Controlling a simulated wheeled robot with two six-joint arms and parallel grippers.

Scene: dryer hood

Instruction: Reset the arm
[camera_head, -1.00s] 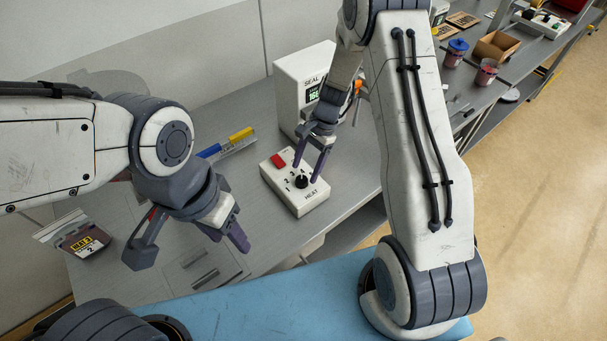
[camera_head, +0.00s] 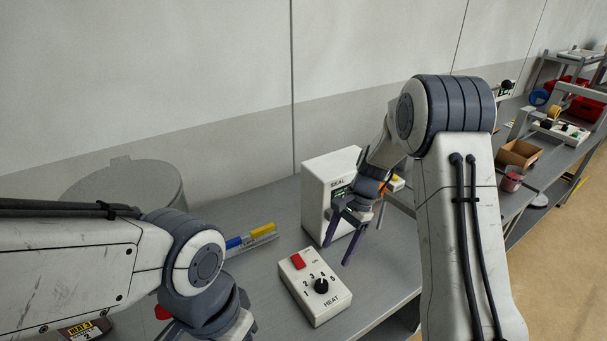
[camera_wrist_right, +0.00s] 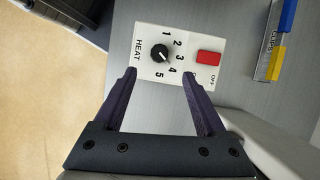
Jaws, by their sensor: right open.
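My right gripper (camera_head: 338,250) is open and empty, its purple fingers pointing down above and behind the white HEAT control box (camera_head: 313,298). The box has a red switch (camera_head: 298,262) and a black knob (camera_head: 321,286) with numbers around it. In the right wrist view, the open fingertips (camera_wrist_right: 160,74) are apart, near the lower edge of the box (camera_wrist_right: 181,63); the knob (camera_wrist_right: 159,53) points toward about 4. My left arm's wrist (camera_head: 205,265) is at the lower left; its fingers are cut off by the frame's bottom edge.
Blue and yellow clips (camera_head: 250,236) lie left of the box. A grey round bin (camera_head: 130,185) is by the wall. A cardboard tray (camera_head: 519,154) and red jar (camera_head: 512,178) sit on the right bench.

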